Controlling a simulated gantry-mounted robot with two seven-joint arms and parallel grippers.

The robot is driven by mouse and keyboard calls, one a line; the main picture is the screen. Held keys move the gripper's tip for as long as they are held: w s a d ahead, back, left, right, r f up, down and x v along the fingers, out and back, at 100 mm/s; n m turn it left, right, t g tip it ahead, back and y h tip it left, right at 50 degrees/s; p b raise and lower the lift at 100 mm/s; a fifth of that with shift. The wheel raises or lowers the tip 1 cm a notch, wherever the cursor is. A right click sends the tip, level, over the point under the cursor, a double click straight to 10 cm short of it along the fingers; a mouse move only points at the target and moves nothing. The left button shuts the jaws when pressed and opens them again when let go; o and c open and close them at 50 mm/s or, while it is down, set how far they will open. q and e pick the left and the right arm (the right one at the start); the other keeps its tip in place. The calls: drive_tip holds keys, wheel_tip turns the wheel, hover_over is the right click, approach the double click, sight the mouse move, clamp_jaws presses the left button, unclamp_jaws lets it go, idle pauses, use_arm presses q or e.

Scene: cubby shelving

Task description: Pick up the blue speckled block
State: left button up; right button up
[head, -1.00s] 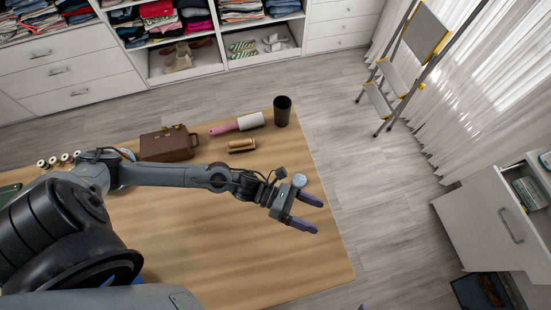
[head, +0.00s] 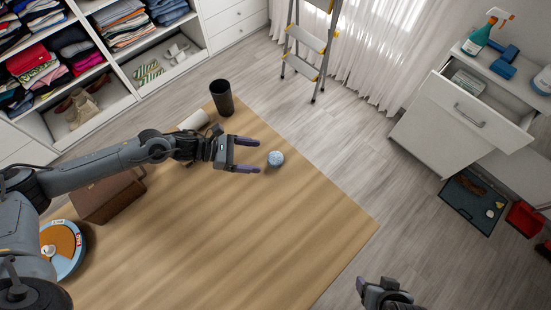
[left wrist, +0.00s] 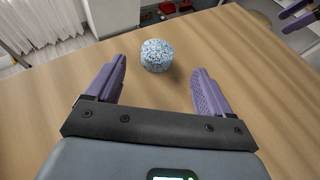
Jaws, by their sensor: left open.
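The blue speckled block (head: 276,158) is a small rounded piece standing on the wooden table (head: 230,240), near its far right edge. My left gripper (head: 258,155) is open and empty, with the block just beyond its fingertips. In the left wrist view the block (left wrist: 156,55) lies ahead of and between the two purple fingers (left wrist: 157,88), apart from both. My right gripper (head: 362,285) shows only in part at the bottom of the head view, off the table's right edge; its jaws are not clear.
A dark cup (head: 222,98) and a white roller (head: 194,121) stand behind my left gripper. A brown case (head: 108,196) and a round orange-and-blue item (head: 62,248) are at the left. The table's middle and front are clear. A drawer unit (head: 450,120) stands at the right.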

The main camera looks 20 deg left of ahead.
sight(272, 158)
use_arm(q)
drive_tip(key=shift+x, duration=3.3)
drive_tip(key=shift+w+a+f, duration=0.1)
drive_tip(key=shift+w+a, duration=0.05)
drive_tip(key=shift+c, duration=0.2)
drive_tip(key=c, duration=1.1)
drive_tip(key=shift+c, duration=0.2)
